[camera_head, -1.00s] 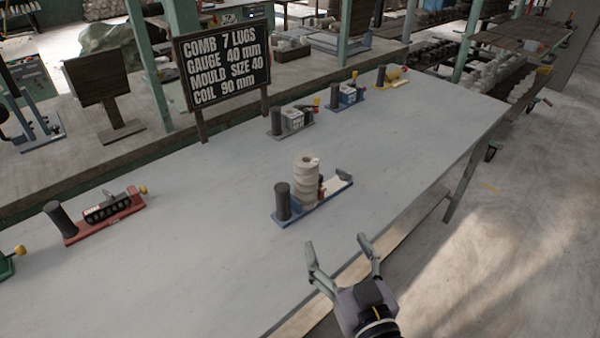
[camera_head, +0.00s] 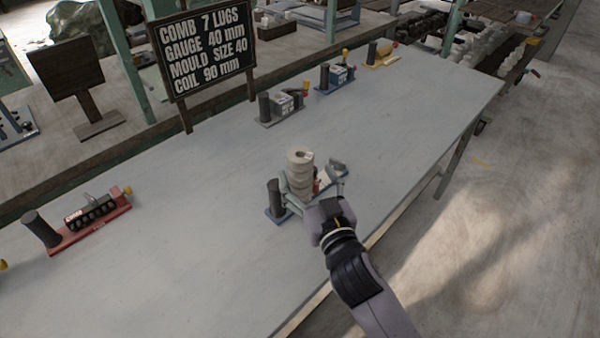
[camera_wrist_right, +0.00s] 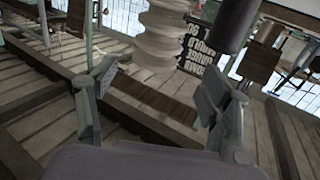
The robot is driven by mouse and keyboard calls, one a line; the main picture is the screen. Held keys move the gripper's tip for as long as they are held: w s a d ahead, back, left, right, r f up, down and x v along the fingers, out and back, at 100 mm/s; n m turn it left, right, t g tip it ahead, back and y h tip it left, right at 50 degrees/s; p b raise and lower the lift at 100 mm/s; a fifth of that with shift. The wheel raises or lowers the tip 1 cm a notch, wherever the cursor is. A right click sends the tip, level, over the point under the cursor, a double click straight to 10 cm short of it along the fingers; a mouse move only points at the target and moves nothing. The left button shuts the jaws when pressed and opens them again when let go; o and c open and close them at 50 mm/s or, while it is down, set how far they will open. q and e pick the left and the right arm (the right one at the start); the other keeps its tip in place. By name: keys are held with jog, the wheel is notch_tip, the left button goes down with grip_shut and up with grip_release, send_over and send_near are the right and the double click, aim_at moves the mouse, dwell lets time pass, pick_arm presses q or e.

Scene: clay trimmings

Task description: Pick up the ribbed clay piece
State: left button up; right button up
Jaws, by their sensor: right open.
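The ribbed clay piece (camera_head: 299,172) is a pale, stacked-ring cylinder with a hole in its top. It stands upright on a small blue-based fixture (camera_head: 273,215) beside a dark cylinder (camera_head: 274,196). My right gripper (camera_head: 312,190) is at the near side of the piece, its fingers spread to either side. In the right wrist view, the piece (camera_wrist_right: 160,38) shows at the top, between and beyond the two open fingers (camera_wrist_right: 158,85). No contact shows; the lower part of the piece is partly hidden in the head view. My left gripper is not in view.
A red fixture (camera_head: 97,222) stands at the left of the grey table (camera_head: 190,255). Grey (camera_head: 284,108), blue (camera_head: 334,79) and yellow (camera_head: 380,55) fixtures stand at the back. A black sign (camera_head: 204,54) reads comb 7 lugs, gauge 40 mm, mould size 40, coil 90 mm.

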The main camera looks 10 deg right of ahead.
aim_at(305, 165)
jog(key=shift+w+a, duration=0.1)
jog(key=shift+w, duration=0.9)
jog(key=w+p, duration=0.1)
jog(key=w, duration=0.2)
jog(key=shift+w+r, duration=0.1)
jog(key=shift+w, duration=0.8)
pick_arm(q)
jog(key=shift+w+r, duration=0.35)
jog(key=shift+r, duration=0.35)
pick_arm(e)
jog(key=shift+s, duration=0.1)
jog(key=shift+c, duration=0.5)
grip_shut()
